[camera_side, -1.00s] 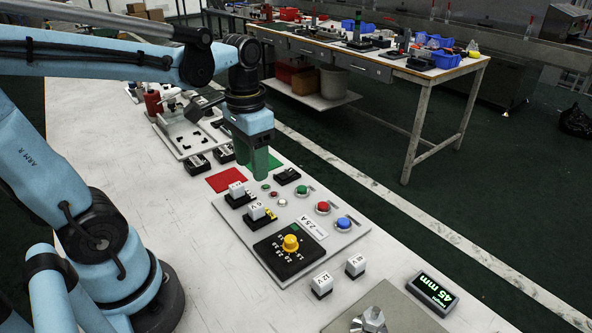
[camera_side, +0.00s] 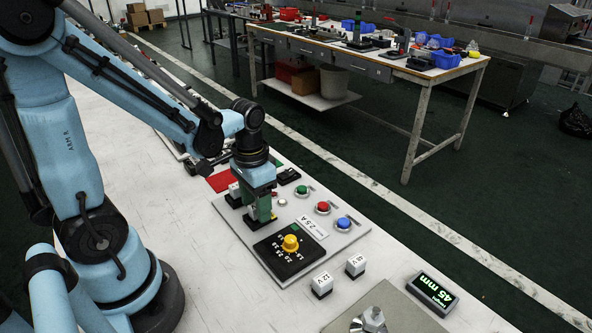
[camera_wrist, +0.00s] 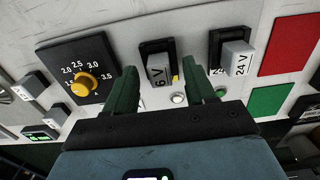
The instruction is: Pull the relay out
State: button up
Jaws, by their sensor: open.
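The relay marked 6 V (camera_wrist: 160,76) is a light grey block in a black socket (camera_wrist: 157,47) on the grey panel. My gripper (camera_wrist: 162,72) is open, with one green finger on each side of this relay and gaps showing on both sides in the wrist view. In the side view my gripper (camera_side: 261,213) is low over the panel and mostly hides the 6 V relay. Whether the fingers touch it cannot be told. A second relay, marked 24 V (camera_wrist: 238,58), sits in the neighbouring socket, outside the fingers.
A black dial plate with a yellow knob (camera_side: 290,243) lies close beside the gripper. Red (camera_side: 322,207), green and blue (camera_side: 343,223) buttons line the panel's far side. Loose relays, one marked 12 V (camera_side: 321,283), stand off the panel. A display (camera_side: 433,292) reads 45 mm.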

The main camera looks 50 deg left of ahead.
jog(key=shift+f, duration=0.25)
jog(key=shift+c, duration=0.2)
grip_shut()
dwell(0.3)
